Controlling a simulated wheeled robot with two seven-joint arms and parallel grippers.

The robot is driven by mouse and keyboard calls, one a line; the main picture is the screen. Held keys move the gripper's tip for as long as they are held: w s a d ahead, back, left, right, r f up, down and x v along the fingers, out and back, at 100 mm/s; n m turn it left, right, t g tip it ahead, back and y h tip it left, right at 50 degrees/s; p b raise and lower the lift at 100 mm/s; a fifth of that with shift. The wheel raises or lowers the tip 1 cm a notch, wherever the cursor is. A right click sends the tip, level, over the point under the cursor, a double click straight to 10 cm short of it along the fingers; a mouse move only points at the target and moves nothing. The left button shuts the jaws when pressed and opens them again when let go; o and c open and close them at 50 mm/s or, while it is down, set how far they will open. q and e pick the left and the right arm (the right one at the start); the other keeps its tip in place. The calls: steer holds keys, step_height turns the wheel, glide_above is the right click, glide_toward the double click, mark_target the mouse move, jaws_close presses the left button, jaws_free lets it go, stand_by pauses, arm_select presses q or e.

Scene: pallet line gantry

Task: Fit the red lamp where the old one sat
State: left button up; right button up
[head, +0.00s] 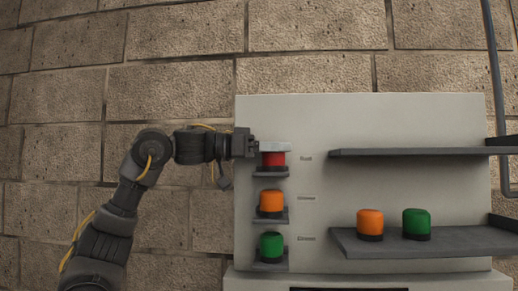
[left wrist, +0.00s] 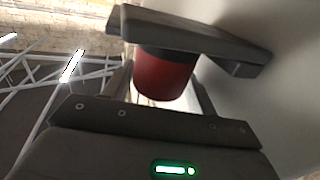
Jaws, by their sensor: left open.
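The red lamp (head: 272,160) sits upright on the top small ledge (head: 270,174) at the left of the grey panel. My left gripper (head: 275,147) is at this lamp, and a pale finger covers its upper part in the head view. In the left wrist view the red lamp (left wrist: 165,75) appears upside down with its dark base against the ledge (left wrist: 195,36). The open fingers lie on either side of it; whether they touch it I cannot tell. My right gripper is in neither view.
Below are an orange lamp (head: 270,201) and a green lamp (head: 271,245) on small ledges. Another orange lamp (head: 370,223) and green lamp (head: 416,222) stand on the lower right shelf (head: 462,241). The upper right shelf (head: 410,152) is empty. A pipe (head: 495,80) runs down the right.

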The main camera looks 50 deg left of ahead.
arm_select(q)
steer(key=b+v, duration=0.2)
steer(key=v, duration=1)
steer(key=shift+b, duration=0.3)
